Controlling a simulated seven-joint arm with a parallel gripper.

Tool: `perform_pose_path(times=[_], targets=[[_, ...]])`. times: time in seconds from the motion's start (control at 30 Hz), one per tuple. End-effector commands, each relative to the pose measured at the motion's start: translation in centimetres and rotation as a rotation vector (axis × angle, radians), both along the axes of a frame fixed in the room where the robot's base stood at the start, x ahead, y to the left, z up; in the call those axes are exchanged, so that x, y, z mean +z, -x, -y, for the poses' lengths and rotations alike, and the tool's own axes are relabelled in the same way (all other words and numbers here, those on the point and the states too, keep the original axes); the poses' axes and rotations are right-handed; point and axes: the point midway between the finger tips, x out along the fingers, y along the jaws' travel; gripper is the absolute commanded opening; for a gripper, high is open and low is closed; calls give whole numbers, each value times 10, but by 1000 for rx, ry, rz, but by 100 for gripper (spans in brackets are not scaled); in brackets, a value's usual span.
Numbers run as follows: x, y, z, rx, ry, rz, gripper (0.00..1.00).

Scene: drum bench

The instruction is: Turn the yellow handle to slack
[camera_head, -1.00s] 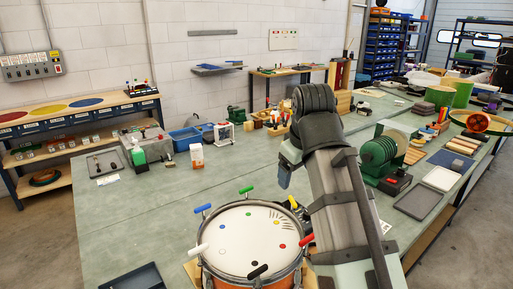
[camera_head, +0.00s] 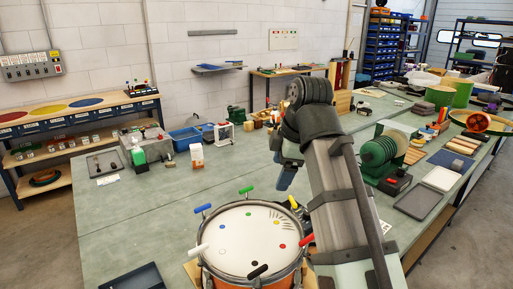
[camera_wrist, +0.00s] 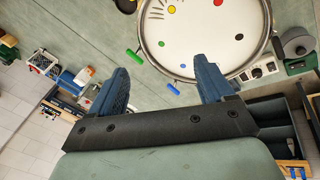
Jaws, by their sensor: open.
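The yellow handle (camera_head: 293,202) stands at the far right of the drum's rim in the head view, close beside my arm. I cannot make it out in the wrist view. The drum (camera_head: 225,245) has a white head with coloured dots, and a fan of short dark marks lies on the head near the yellow handle. My gripper (camera_head: 285,182) is above and slightly left of the yellow handle in the head view, apart from it. In the wrist view its two blue fingers (camera_wrist: 162,66) are spread with nothing between them, near the drum's rim (camera_wrist: 190,76).
Other handles ring the drum: green (camera_head: 246,189), blue (camera_head: 203,208), white (camera_head: 198,250), black (camera_head: 257,270) and red (camera_head: 306,239). The bench left of the drum (camera_head: 130,220) is mostly clear.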

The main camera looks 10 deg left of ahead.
Motion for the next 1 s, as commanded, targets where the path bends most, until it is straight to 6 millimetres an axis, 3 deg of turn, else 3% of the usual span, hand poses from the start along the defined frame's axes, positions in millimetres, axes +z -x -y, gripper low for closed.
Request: perform_pose_path(times=[0.57,1.0], targets=[[16,-12,-37,581,-16,63,81],[23,-42,-64,968,-109,111,81]])
